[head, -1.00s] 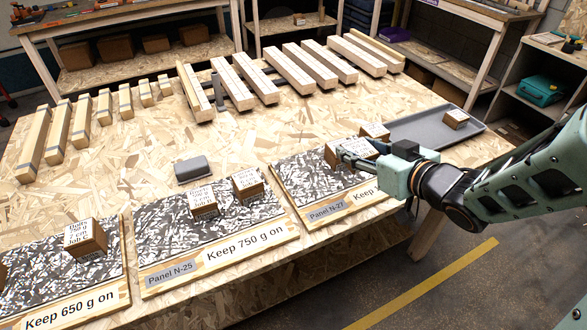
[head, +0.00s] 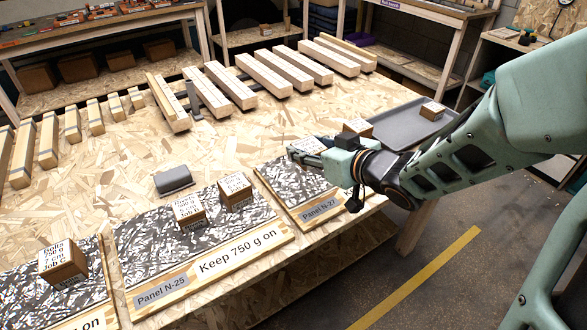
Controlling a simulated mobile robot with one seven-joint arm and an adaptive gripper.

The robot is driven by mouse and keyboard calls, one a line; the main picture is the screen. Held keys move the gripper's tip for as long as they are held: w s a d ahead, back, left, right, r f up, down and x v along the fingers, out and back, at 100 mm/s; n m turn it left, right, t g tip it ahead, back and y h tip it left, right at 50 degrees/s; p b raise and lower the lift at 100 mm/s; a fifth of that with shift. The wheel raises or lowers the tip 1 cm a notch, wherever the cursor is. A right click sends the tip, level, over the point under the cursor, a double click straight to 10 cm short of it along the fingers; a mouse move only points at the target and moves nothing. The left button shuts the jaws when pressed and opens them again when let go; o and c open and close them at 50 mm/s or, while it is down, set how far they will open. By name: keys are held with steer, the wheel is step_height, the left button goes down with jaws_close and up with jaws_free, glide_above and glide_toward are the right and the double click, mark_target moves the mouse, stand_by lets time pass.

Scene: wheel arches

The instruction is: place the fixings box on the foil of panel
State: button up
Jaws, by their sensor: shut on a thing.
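Panel N-27 (head: 320,207) has crinkled silver foil (head: 283,176), partly covered by my arm. Panel N-25 (head: 235,262), marked "Keep 750 g on", has two labelled boxes (head: 188,211) (head: 236,191) on its foil (head: 145,245). A box labelled "Bolts 750 g" (head: 62,263) is on the leftmost panel's foil (head: 25,297).
Another labelled box (head: 357,128) stands just beyond my gripper. A grey tray (head: 400,130) behind it holds one box (head: 432,110). A grey rounded block (head: 173,180) lies behind panel N-25. Wooden bars line the back; the middle of the table (head: 225,145) is mostly clear.

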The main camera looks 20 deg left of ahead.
steer(key=b, duration=0.7)
glide_above(290, 176)
steer(key=f, duration=0.6)
steer(key=shift+s+d, duration=0.2)
steer(key=shift+d, duration=0.05)
steer(key=shift+w+a+f+b, duration=0.1)
steer(key=shift+a+f+b, duration=0.05)
steer(key=shift+f+b, duration=0.5)
steer(key=shift+w+a+f+b, duration=0.1)
steer(key=shift+a+f+b, duration=0.05)
steer(key=shift+f+b, duration=0.85)
steer(key=shift+f, duration=0.1)
steer(key=shift+f, duration=0.1)
steer(key=shift+f, duration=0.15)
steer(key=o, duration=1.5)
